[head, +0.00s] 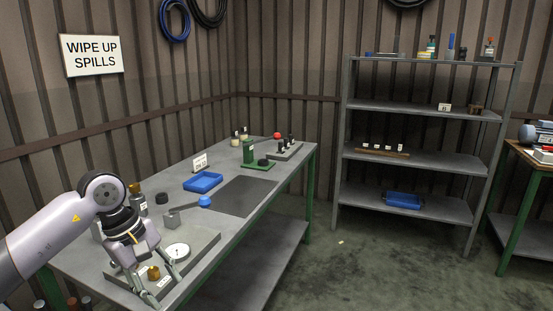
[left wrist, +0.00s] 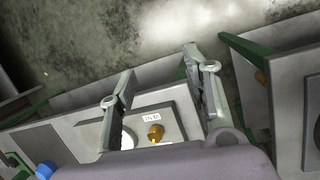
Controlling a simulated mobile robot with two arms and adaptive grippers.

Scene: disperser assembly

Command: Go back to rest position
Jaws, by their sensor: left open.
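My left gripper (head: 150,288) is open over the front of the grey workbench (head: 115,272), with no object between its fingers. A small brass part (head: 153,272) with a white label stands on a grey plate (head: 201,242) by the fingers. In the left wrist view my left gripper's two fingers (left wrist: 158,64) are spread apart. The brass part (left wrist: 155,132) and its label show below and between them. A round white dial (head: 178,251) lies on the plate, right of the gripper. My right gripper is not in view.
Dark bottles (head: 135,198) stand close behind the left arm. The bench also carries a blue tray (head: 203,181), a dark mat (head: 240,197) and a green stand (head: 249,152). A grey shelf unit (head: 418,107) stands at the right.

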